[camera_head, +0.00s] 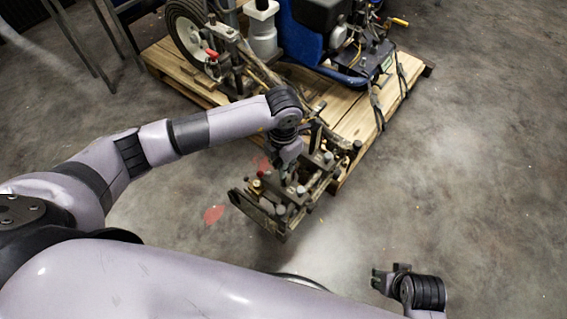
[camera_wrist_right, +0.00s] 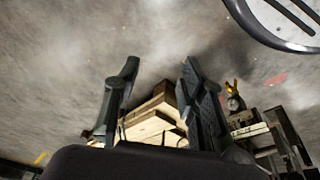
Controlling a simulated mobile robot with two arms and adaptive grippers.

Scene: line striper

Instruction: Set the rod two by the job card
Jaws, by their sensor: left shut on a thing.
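A metal frame (camera_head: 270,213) with several upright rods and knobs sticks out from the front of a line striper (camera_head: 335,35) on a pallet. My left gripper (camera_head: 286,172) points down among these rods. It is shut on a rod there, mostly hidden by the fingers; I cannot read which number it has. No job card can be made out. My right gripper (camera_head: 382,279) is apart from the frame, low at the right. In the right wrist view its two fingers (camera_wrist_right: 155,85) stand apart with nothing between them.
The wooden pallet (camera_head: 352,122) carries the striper, with a wheel (camera_head: 187,32) and a white bottle (camera_head: 262,30). Straps run over its right side. Metal legs (camera_head: 85,40) stand at the upper left. The concrete floor at the right is clear.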

